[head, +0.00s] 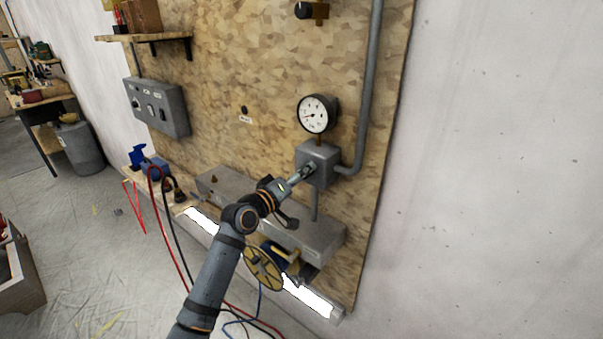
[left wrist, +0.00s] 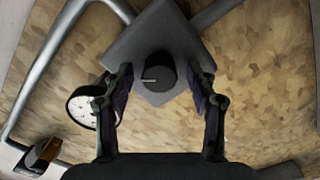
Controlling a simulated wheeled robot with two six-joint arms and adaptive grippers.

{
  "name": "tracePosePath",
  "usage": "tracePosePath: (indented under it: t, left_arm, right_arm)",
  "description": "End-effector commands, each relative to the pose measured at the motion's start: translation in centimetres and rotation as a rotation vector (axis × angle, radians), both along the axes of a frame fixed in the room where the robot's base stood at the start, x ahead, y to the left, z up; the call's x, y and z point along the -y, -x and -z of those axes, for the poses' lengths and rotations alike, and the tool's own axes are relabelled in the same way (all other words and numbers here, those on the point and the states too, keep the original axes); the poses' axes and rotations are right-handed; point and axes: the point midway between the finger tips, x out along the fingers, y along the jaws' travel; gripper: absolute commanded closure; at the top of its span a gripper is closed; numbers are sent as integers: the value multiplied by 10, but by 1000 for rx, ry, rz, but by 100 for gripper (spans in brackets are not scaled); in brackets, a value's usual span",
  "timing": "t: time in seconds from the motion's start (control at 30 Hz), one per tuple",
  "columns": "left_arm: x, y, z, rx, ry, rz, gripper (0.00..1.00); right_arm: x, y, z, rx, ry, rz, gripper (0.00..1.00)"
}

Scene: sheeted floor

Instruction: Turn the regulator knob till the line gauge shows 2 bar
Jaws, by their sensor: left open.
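The line gauge (head: 318,114) is a round white dial with a dark rim on the board, above the grey regulator box (head: 327,152). Its needle points left, but the figures are too small to read. The gauge also shows in the left wrist view (left wrist: 82,110), partly behind a finger. The dark round regulator knob (left wrist: 157,73), with a pale line on it, sits on the box's front. My left gripper (head: 307,170) is at the box and hides the knob in the head view. In the left wrist view its open fingers (left wrist: 161,92) stand either side of the knob, with gaps. My right gripper is not in view.
A grey pipe (head: 370,90) runs up beside the box. A grey control box (head: 157,107) and a shelf (head: 150,38) are at left. Red, black and blue cables hang below.

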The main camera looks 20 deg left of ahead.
Motion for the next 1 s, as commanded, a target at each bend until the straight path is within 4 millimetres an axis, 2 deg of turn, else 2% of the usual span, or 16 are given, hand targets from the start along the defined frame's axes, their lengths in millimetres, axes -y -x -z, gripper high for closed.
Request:
tracePosePath:
  t: [0.23,0.63,1.0]
  left_arm:
    - [0,-1,0,1,0,-1,42]
    - [0,-1,0,1,0,-1,97]
    - [0,-1,3,28,-76,-1,97]
  right_arm:
    - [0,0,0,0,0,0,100]
    - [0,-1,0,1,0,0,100]
    - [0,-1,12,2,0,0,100]
